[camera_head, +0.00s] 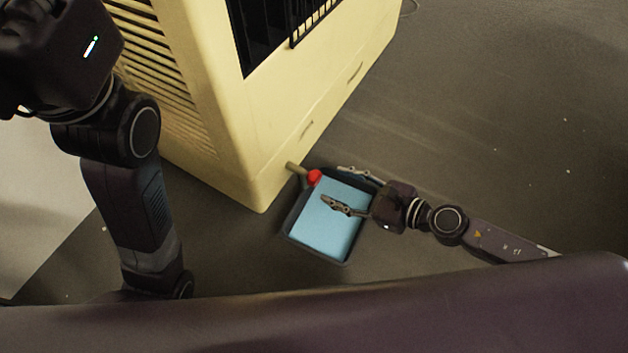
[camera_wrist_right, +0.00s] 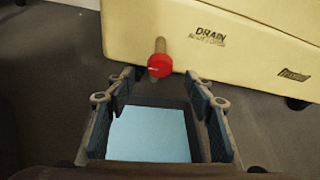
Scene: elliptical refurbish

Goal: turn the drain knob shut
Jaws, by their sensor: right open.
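The red drain knob (camera_head: 314,177) sits on a short brown spout (camera_head: 295,168) low on the yellow machine (camera_head: 275,140). The knob (camera_wrist_right: 160,65) also shows in the right wrist view, below the printed word DRAIN, with a thin pale mark on its face. My right gripper (camera_head: 348,187) is open and empty; its fingers are spread over the tray, close to the knob but apart from it. In the right wrist view the fingers (camera_wrist_right: 160,88) stand on either side below the knob. My left arm shows at the left; its fingers are not visible.
A dark tray (camera_head: 291,228) filled with light blue water (camera_head: 330,225) lies on the floor under the spout. The tray's water (camera_wrist_right: 150,135) also shows in the right wrist view. The grey floor (camera_head: 500,100) to the right is clear.

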